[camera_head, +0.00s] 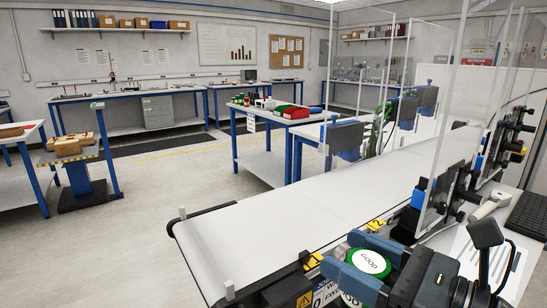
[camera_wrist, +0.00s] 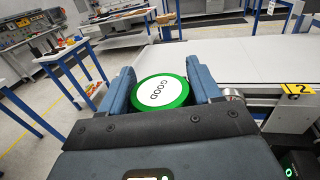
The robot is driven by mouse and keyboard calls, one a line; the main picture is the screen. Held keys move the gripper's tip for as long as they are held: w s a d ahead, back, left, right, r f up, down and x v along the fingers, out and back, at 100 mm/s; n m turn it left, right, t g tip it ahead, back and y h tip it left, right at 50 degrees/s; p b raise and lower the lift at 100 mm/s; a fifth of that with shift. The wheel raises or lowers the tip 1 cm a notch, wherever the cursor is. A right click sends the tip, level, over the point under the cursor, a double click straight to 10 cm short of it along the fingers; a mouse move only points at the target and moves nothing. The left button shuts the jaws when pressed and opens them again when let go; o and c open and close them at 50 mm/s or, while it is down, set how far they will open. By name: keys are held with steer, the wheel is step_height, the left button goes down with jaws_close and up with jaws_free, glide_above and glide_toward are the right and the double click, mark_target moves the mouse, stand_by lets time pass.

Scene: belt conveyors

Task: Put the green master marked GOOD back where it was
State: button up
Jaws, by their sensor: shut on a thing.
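The green master (camera_head: 369,263) is a round disc with a green rim and a white face marked GOOD. It also shows in the wrist view (camera_wrist: 161,92), between the two blue fingers. My gripper (camera_wrist: 162,86) is shut on it, with a finger on each side. In the head view my gripper (camera_head: 366,265) is at the lower right, beside the near end of the white belt. I cannot tell which spot the disc came from.
The white conveyor belt (camera_head: 270,228) is bare. A number 2 tag (camera_head: 375,225) and a clear guard (camera_head: 445,130) stand along its right side. A blue-legged table beyond holds a red tray (camera_head: 291,112) and green items. A scanner (camera_head: 490,205) and keyboard (camera_head: 528,214) lie at right.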

steer(key=w+d+f+m+t+h, duration=0.1)
steer(key=d+f+m+t+h, duration=0.2)
steer(key=f, duration=1)
steer(key=w+d+f+m+t+h, duration=0.1)
steer(key=d+f+m+h, duration=0.5)
steer(key=f, duration=0.7)
steer(key=shift+w+d+f+t+h, duration=0.3)
steer(key=shift+d+t+h, duration=0.7)
steer(key=shift+h, duration=1.1)
steer(key=shift+s, duration=0.1)
